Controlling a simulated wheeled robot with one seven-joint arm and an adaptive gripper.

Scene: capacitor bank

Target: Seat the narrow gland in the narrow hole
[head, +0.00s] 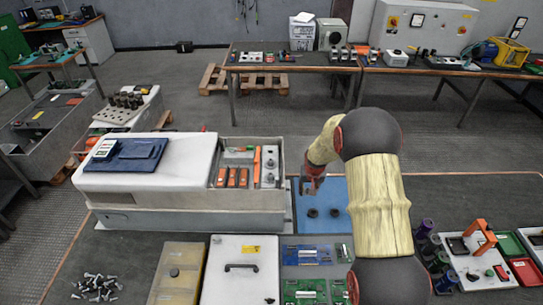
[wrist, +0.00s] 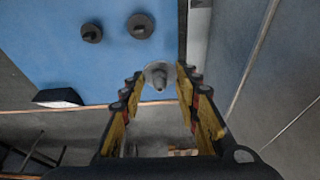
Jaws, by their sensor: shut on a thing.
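My gripper (head: 311,186) is over the back left part of a blue mat, close to the right end of a pale cabinet. In the wrist view my gripper (wrist: 157,82) is shut on a grey gland (wrist: 157,74), a round flange with a narrower stub, held at the fingertips. Two dark round pieces, likely glands, lie on the mat: one on the left (head: 313,212) and one on the right (head: 334,212). Both also show in the wrist view, apart from my fingers. I cannot make out the narrow hole in either view, nor compare the gland widths surely.
The pale cabinet (head: 150,187) has an open bay with orange parts (head: 238,175) beside my gripper. The blue mat (head: 335,190) is otherwise mostly bare. Green circuit boards (head: 306,290) and a grey-white box with a handle (head: 240,285) stand in front.

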